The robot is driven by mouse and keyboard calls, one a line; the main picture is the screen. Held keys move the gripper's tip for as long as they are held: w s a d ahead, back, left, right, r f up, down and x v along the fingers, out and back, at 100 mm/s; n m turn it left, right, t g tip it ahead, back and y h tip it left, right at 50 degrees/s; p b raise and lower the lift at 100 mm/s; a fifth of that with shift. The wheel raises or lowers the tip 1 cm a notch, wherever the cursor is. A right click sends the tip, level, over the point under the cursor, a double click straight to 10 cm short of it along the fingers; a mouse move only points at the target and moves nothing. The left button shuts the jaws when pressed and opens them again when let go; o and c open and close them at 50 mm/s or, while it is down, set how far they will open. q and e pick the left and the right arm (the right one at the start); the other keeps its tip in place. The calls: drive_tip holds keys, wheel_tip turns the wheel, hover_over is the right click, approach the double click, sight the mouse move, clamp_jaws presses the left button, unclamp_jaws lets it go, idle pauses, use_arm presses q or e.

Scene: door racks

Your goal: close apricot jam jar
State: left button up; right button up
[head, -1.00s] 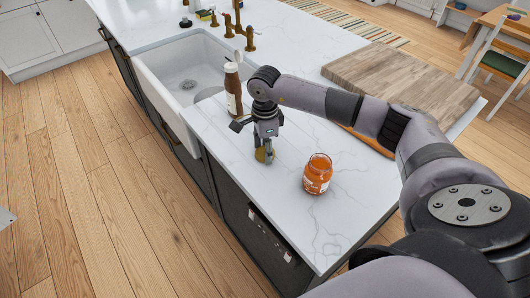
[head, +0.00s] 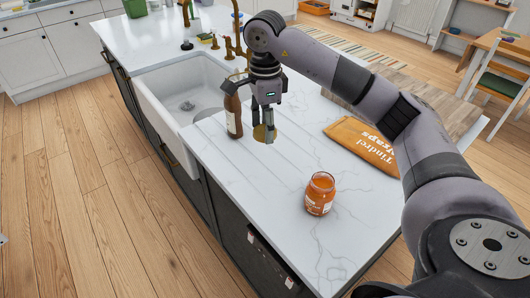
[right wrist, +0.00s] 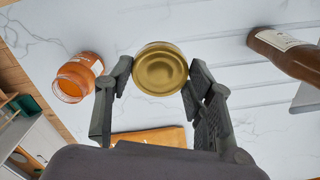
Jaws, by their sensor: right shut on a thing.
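The apricot jam jar (head: 320,195) stands upright and open-topped on the white counter, orange with a pale label. In the right wrist view the jar (right wrist: 80,76) is left of the fingers. My right gripper (head: 265,130) points down, left of and beyond the jar in the head view. It is shut on a round gold lid (head: 260,134), held apart from the jar. In the right wrist view the lid (right wrist: 161,68) sits between the two fingertips. My left gripper is not in view.
A brown bottle (head: 233,115) stands close behind and left of my right gripper. An orange packet (head: 362,144) lies beyond the jar, by a wooden board (head: 437,95). A white sink (head: 165,98) is at left. The counter around the jar is clear.

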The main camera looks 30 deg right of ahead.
wheel_tip(320, 180, up, 5)
drive_tip(key=shift+f, duration=0.1)
idle(0.5)
drive_tip(key=shift+s+a+f+n, duration=0.1)
drive_tip(key=shift+a+f+n, duration=0.15)
drive_tip(key=shift+n, duration=0.15)
drive_tip(key=s+a+f+n, duration=1.2)
drive_tip(key=s+n, duration=0.2)
drive_tip(key=n, duration=0.6)
drive_tip(key=shift+s+a+n, duration=0.25)
drive_tip(key=shift+a+n, duration=0.1)
drive_tip(key=shift+n, duration=0.05)
